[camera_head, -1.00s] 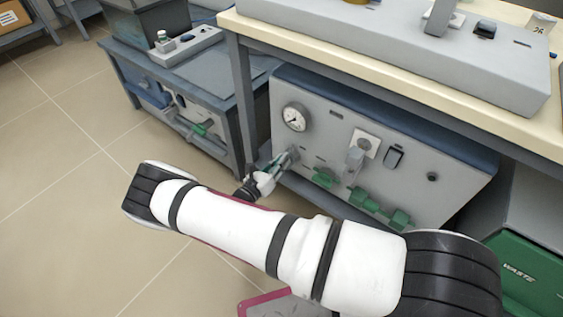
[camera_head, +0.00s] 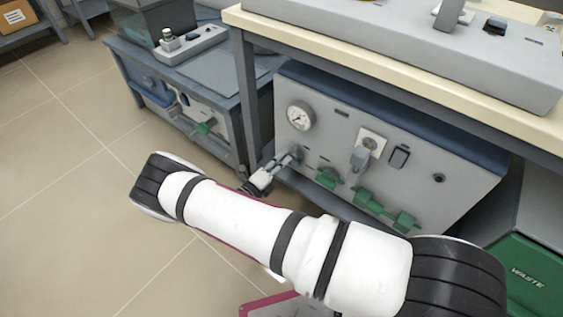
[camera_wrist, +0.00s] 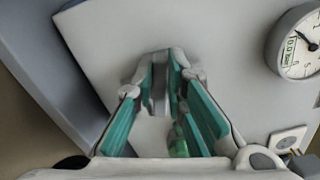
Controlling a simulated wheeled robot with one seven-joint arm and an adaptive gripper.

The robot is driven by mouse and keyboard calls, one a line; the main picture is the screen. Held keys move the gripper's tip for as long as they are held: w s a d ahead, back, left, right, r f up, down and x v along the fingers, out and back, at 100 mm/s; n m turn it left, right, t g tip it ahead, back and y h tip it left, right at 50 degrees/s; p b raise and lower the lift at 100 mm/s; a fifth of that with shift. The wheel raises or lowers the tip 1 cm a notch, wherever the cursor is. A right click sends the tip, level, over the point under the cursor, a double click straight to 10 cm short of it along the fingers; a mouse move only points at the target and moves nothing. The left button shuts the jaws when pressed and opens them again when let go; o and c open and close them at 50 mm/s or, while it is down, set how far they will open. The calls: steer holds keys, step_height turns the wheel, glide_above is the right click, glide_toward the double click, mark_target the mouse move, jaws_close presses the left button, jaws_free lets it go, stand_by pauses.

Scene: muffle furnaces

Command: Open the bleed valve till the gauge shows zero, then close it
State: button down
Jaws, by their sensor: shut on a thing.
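The pressure gauge (camera_head: 300,116) is a round white dial at the left of the grey furnace panel. It also shows at the right edge of the wrist view (camera_wrist: 302,42), where small lettering on it looks like "0.0 bar". My gripper (camera_head: 290,157) reaches the panel just below the gauge. In the wrist view my gripper (camera_wrist: 160,72) has its teal-lined fingers shut on a small grey part, which I take to be the bleed valve handle (camera_wrist: 159,88). The fingers hide much of the handle, so its turn angle is hard to tell.
Green valve handles (camera_head: 328,177) and a grey lever (camera_head: 359,157) sit on the panel right of my gripper. The pale bench top (camera_head: 400,75) overhangs the panel. Open floor lies to the left.

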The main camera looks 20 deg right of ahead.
steer(key=shift+a+f+n, duration=0.1)
steer(key=shift+f+n, duration=0.1)
steer(key=shift+n, duration=0.6)
steer(key=shift+f+n, duration=0.15)
steer(key=shift+n, duration=0.65)
steer(key=c, duration=1.6)
jaws_free()
steer(key=v, duration=1.2)
steer(key=shift+w+r, duration=0.1)
